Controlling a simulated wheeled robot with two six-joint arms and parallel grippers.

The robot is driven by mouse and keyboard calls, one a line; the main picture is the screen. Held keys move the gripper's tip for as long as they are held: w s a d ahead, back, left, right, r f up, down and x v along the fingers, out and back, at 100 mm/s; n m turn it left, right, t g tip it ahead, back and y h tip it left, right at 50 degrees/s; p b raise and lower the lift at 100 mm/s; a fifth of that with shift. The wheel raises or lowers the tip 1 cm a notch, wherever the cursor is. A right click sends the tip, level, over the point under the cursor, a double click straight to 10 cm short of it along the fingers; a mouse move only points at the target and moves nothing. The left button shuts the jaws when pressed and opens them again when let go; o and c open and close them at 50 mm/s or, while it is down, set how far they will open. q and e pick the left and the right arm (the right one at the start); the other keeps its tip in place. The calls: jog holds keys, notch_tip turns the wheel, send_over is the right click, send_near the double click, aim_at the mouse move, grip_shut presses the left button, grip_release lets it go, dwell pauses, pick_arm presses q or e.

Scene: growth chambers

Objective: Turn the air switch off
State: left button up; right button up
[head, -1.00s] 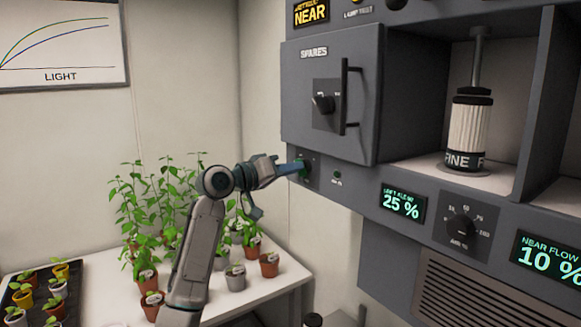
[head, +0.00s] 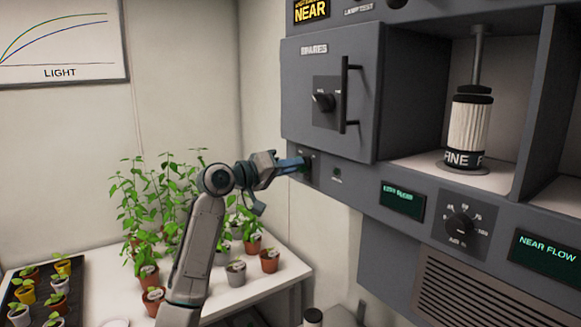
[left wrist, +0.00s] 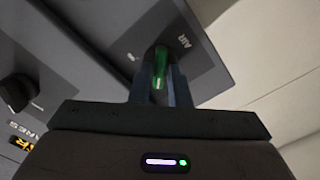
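The air switch is a small green-lit handle (left wrist: 160,65) beside the word AIR in the left wrist view. It sits on a small dark plate (head: 313,178) at the lower left of the grey cabinet in the head view. My left gripper (head: 302,163) reaches it from the left. In the left wrist view my left gripper's fingers (left wrist: 161,70) stand on both sides of the handle and appear closed on it. The fingers hide most of the switch in the head view. My right gripper is not in view.
The SPARES door (head: 325,95) with a black bar handle is above the switch. A dark small lamp (head: 337,174), a display (head: 403,200) and an air dial (head: 459,225) are to the right. Potted plants (head: 150,215) stand on a white table behind my left arm.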

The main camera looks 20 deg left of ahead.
pick_arm(q)
jog(key=shift+o, duration=1.3)
jog(key=b+v, duration=0.5)
jog(key=v, duration=0.5)
jog(key=shift+s+a+b, duration=0.3)
